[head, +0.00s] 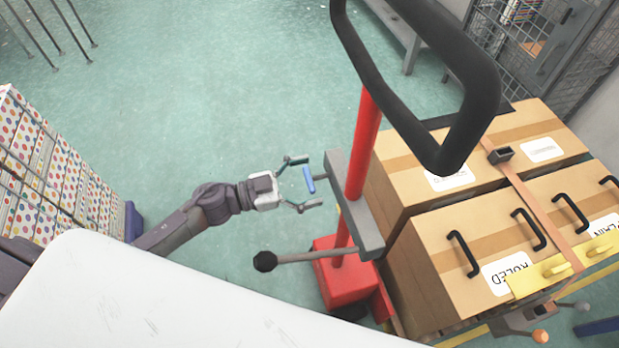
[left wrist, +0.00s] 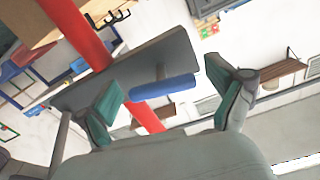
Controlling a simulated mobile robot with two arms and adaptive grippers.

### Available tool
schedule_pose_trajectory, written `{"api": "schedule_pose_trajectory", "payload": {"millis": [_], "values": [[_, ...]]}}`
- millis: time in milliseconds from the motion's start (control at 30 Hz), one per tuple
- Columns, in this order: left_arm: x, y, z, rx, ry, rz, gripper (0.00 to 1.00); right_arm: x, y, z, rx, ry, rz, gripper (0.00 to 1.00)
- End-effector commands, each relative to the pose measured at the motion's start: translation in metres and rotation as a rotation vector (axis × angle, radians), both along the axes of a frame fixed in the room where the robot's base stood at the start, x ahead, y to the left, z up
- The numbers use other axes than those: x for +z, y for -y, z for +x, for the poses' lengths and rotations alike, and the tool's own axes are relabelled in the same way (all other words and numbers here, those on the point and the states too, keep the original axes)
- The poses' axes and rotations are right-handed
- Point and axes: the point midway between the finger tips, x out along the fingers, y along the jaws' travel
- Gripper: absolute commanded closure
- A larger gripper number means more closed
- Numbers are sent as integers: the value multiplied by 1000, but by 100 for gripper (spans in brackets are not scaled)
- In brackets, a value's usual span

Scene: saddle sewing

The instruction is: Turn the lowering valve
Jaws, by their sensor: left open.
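The lowering valve is a small blue handle (head: 309,180) on a short stem at the left side of a grey plate (head: 355,215) on the red pole of a pallet jack. My left gripper (head: 297,184) is open, with its fingers above and below the blue handle in the head view. In the left wrist view the blue handle (left wrist: 163,88) lies between the two open fingers (left wrist: 165,98), apart from both. The grey plate and red pole are behind it. My right gripper is not in view.
A black loop handle (head: 450,145) tops the red pole (head: 363,145). A lever with a black knob (head: 265,261) sticks out below my left gripper. Cardboard boxes (head: 450,230) stand on the right, dotted boxes (head: 50,170) on the left. Green floor is free beyond my arm.

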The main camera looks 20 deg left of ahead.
Motion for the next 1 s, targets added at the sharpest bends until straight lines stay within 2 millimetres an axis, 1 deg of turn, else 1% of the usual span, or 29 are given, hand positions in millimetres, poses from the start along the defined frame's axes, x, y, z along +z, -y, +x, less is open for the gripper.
{"api": "schedule_pose_trajectory", "payload": {"millis": [267,600,633,867,1000], "values": [[0,1,1,0,-1,1,6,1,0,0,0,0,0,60],[0,1,1,0,-1,1,63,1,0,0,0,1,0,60],[0,1,1,0,-1,1,67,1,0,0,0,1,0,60],[0,1,1,0,14,11,67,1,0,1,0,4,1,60],[0,0,1,0,55,38,67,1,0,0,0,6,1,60]]}}
